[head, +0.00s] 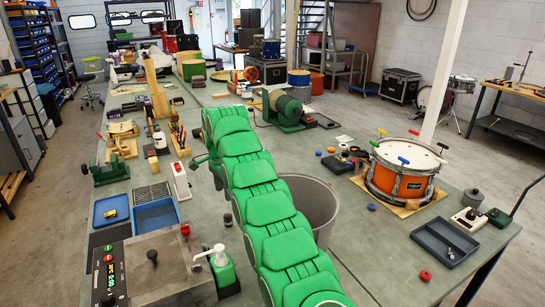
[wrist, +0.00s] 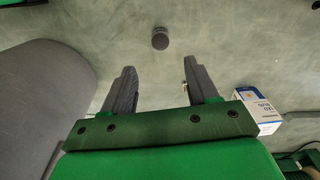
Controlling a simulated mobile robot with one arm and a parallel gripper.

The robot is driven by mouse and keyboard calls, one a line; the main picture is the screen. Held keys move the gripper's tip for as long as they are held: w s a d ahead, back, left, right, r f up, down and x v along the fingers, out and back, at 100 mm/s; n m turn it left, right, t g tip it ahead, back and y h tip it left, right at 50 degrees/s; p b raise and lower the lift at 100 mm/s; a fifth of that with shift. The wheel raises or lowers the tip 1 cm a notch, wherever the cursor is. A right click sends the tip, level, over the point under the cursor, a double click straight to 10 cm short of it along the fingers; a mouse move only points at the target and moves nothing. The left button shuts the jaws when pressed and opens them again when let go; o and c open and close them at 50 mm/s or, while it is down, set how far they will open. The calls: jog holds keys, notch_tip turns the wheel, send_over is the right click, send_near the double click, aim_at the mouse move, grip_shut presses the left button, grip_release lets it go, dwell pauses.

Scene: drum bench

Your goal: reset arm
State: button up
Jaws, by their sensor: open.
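My gripper (wrist: 160,67) shows in the wrist view with its two dark fingers apart and nothing between them. It hangs over the grey-green bench top (wrist: 225,45). A small dark round piece (wrist: 160,39) stands on the bench beyond the fingertips, apart from them. In the head view my green segmented arm stretches from the bottom edge up over the bench (head: 355,270). The fingers cannot be made out clearly there.
A large grey bin (head: 318,207) stands right beside my arm; a large grey curved surface (wrist: 40,95) fills the wrist view's left. A white and blue box (wrist: 258,104) lies right of the fingers. An orange drum (head: 383,178) and dark tray (head: 425,232) are on the right.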

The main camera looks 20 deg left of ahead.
jog(key=w+d+r+n, duration=0.15)
jog(key=d+r, duration=0.25)
jog(key=d, duration=0.5)
jog(key=w+d+r, duration=0.2)
jog(key=d+r, duration=0.2)
jog(key=d, duration=0.6)
jog(key=w+d+r+n, duration=0.15)
jog(key=d+r, duration=0.25)
jog(key=d, duration=0.5)
jog(key=s+d+r, duration=0.2)
jog(key=s+d, duration=0.2)
jog(key=d, duration=0.3)
jog(key=s+d+r+n, duration=0.1)
jog(key=s+d, duration=0.6)
jog(key=s, duration=0.4)
jog(key=s+d+r+n, duration=0.1)
jog(key=s+d, duration=0.6)
jog(key=s, duration=0.4)
jog(key=s+d+f, duration=0.2)
jog(key=s, duration=0.6)
jog(key=s+d+f+n+g, duration=0.1)
jog(key=s+d+f, duration=0.1)
jog(key=s, duration=0.6)
jog(key=s+d+f, duration=0.2)
jog(key=s+f, duration=0.1)
jog(key=s, duration=0.5)
jog(key=shift+s+n+g, duration=0.25)
jog(key=shift+n+g, duration=0.15)
